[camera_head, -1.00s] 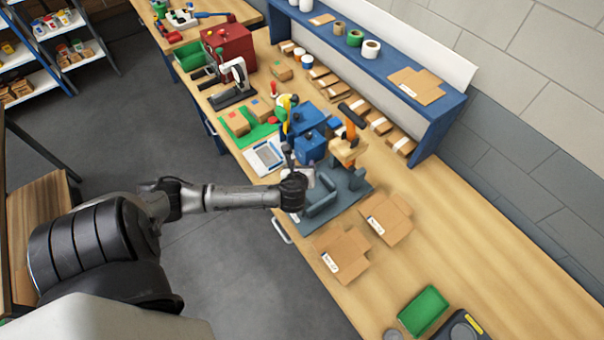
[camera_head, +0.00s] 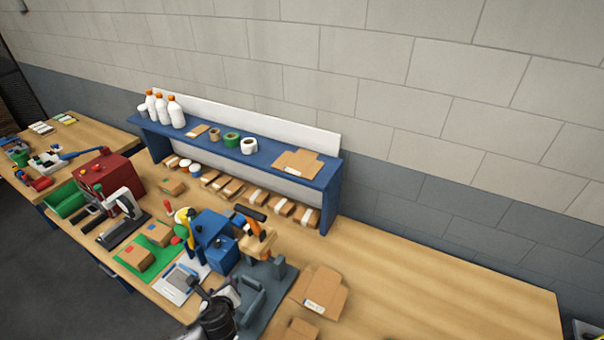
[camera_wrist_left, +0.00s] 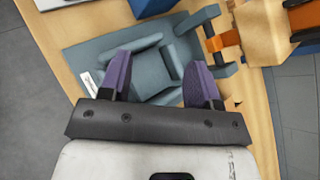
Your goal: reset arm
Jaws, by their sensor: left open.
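My left gripper (camera_head: 215,300) shows at the bottom of the head view, beside a grey-blue fixture (camera_head: 262,298) on the wooden bench. In the left wrist view, its two purple fingers (camera_wrist_left: 160,78) are apart with nothing between them that they grip. The same fixture (camera_wrist_left: 160,70), with a raised U-shaped rim, lies beyond the fingertips. Whether the fingers touch it I cannot tell. Most of my left arm is out of the head view. My right gripper is in neither view.
A blue machine (camera_head: 212,232) and an orange-handled tool (camera_head: 255,228) stand close to the fixture. A flat cardboard blank (camera_head: 322,292) lies to its right. A blue shelf (camera_head: 332,195) stands behind. The bench's right part (camera_head: 450,280) is clear.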

